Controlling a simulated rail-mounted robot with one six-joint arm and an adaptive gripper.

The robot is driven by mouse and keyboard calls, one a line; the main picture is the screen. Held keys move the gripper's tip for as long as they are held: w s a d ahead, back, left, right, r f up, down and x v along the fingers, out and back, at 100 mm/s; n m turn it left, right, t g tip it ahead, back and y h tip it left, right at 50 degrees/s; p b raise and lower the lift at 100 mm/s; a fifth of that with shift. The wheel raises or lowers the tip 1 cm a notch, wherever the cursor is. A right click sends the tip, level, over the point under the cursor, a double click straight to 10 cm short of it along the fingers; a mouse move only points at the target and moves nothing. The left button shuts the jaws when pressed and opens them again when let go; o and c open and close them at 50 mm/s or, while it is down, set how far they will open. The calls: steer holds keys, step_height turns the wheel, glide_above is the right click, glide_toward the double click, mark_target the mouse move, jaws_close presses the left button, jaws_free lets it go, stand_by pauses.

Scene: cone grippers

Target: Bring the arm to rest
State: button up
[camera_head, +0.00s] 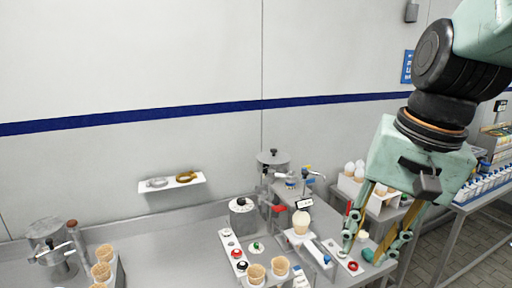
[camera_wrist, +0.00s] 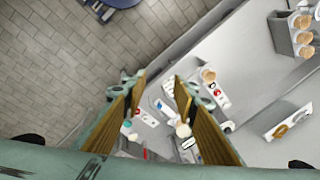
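My gripper (camera_head: 362,252) hangs at the right of the head view, pointing down over the right end of the steel counter (camera_head: 181,232). Its two fingers stand apart with nothing held between them. The wrist view also shows the open gripper (camera_wrist: 159,85), with the tiled floor and the counter edge beyond its tips. I cannot tell exactly how high the tips are above the counter.
Close to the fingers is a white scoop of ice cream (camera_head: 301,222) on a stand. Several cones (camera_head: 257,273) stand in holders at the front. A wall shelf (camera_head: 172,184) holds two rings. A rack of blue-and-white tubes (camera_head: 482,188) is at right.

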steer(key=s+f+n+t+h+b, duration=0.1)
steer(key=s+n, duration=0.4)
steer(key=s, duration=0.9)
steer(key=shift+s+d+f+t+b, duration=0.2)
steer(key=shift+f+t+b, duration=0.25)
steer(key=shift+b, duration=0.85)
